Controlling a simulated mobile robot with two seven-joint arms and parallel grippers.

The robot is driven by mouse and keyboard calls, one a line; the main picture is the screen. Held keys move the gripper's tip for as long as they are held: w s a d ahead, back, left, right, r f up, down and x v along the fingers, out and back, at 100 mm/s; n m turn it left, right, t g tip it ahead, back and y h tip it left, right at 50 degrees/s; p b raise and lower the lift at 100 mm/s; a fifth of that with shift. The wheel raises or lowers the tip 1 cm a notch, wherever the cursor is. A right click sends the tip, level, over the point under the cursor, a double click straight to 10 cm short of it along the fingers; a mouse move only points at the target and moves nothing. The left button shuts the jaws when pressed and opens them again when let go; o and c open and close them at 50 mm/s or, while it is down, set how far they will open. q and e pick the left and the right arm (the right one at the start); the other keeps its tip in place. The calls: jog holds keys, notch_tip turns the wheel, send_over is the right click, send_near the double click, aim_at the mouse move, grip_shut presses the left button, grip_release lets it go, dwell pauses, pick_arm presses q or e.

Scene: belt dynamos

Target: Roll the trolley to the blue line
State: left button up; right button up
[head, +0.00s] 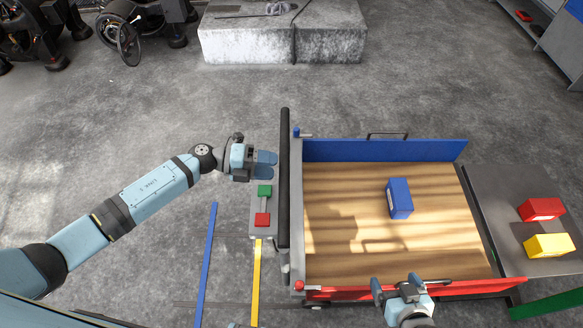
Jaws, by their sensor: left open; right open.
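The trolley has a wooden deck (345,255), a blue far board (350,150) and a red near board (465,287). A blue box (399,198) stands on its deck. The blue line (207,265) lies on the floor to the left of the trolley, beyond a yellow line (257,280). My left gripper (266,164) is open and empty, just left of the long black bar (285,190) at the trolley's left end. My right gripper (398,286) is open at the red near board; I cannot tell whether it touches it.
A grey panel with a green block (264,190) and a red block (262,219) sits left of the bar. A dark table (490,195) at right holds a red box (540,209) and a yellow box (549,245). A concrete block (240,40) stands far back. Floor between is clear.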

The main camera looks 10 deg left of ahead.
pick_arm(q)
jog(key=x, duration=0.6)
jog(key=shift+d+b, duration=0.15)
jog(key=shift+b, duration=0.15)
jog(key=shift+f, duration=0.1)
jog(key=shift+c, duration=0.3)
grip_shut()
